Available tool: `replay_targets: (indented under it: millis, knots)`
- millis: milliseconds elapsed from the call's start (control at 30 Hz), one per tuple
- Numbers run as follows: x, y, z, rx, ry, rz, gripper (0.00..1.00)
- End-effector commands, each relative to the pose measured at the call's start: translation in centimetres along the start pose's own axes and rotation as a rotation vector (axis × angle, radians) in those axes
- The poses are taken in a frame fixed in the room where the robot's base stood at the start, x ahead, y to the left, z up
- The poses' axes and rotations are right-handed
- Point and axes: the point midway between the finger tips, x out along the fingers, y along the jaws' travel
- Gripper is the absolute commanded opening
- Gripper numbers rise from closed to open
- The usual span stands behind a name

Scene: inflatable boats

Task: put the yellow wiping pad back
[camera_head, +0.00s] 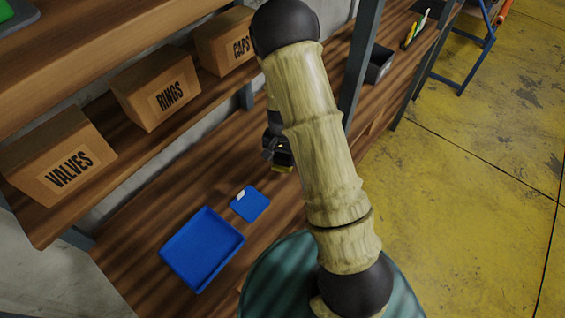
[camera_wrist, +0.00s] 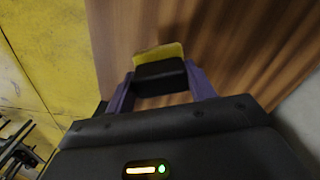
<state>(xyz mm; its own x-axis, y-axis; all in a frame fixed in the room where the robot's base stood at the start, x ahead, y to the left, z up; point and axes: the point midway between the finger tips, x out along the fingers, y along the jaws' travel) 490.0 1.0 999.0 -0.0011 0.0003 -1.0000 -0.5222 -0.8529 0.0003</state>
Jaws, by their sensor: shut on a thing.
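The yellow wiping pad (camera_wrist: 158,52) is held between the two purple fingers of my gripper (camera_wrist: 160,82) in the wrist view. A dark block, apparently part of the pad, sits between the fingers with the yellow edge beyond it. In the head view the pad's yellow edge (camera_head: 282,169) shows just under my gripper (camera_head: 277,155), above the wooden bench top (camera_head: 215,185). My arm hides part of the bench. I cannot tell whether the pad touches the wood.
A blue tray (camera_head: 202,250) and a smaller blue flat item (camera_head: 251,204) with a white part lie on the bench. Boxes marked VALVES (camera_head: 62,165), RINGS (camera_head: 158,90) and CAPS (camera_head: 226,42) stand on the shelf. A dark bin (camera_head: 378,64) stands farther along, beyond a post.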

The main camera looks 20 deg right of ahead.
Motion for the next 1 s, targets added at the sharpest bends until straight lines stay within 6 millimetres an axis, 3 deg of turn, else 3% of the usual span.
replay_targets:
  millis: [267, 600, 867, 900, 1000]
  knots:
    - [0.1, 0.0, 0.0, 0.000, 0.000, 0.000, 0.36]
    - [3.7, 0.0, 0.0, 0.001, -0.002, 0.000, 0.36]
    - [4.2, 0.0, 0.0, 0.000, 0.001, -0.001, 0.36]
    - [4.2, 0.0, 0.0, 0.000, 0.001, -0.001, 0.58]
    - [4.2, 0.0, 0.0, 0.000, 0.000, -0.001, 0.76]
